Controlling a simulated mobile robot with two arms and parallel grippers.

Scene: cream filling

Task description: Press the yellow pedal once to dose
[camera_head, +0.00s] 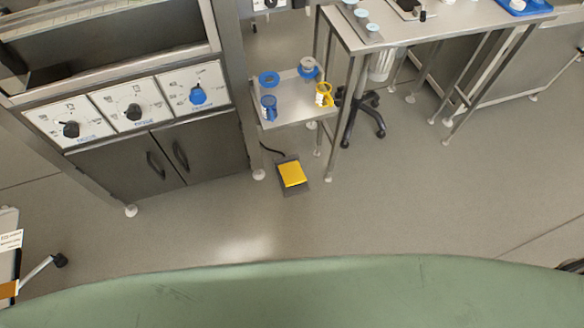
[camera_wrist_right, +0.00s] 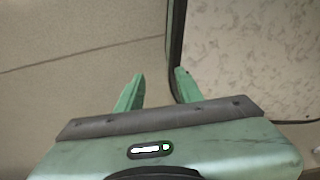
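The yellow pedal (camera_head: 292,173) sits in a dark base on the floor, in the middle of the head view. A dark cable runs from its base toward the small metal table above it. My right gripper (camera_wrist_right: 157,82) shows in the right wrist view with its two green fingers apart and nothing between them. Neither gripper shows in the head view, so its distance from the pedal cannot be told there. My left gripper is in neither view.
A small metal table (camera_head: 294,107) holding blue and yellow items stands just behind the pedal. A cabinet (camera_head: 160,160) with knobs stands left. A long steel table (camera_head: 455,30) stands at the back right. The floor (camera_head: 400,210) in front of the pedal is clear.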

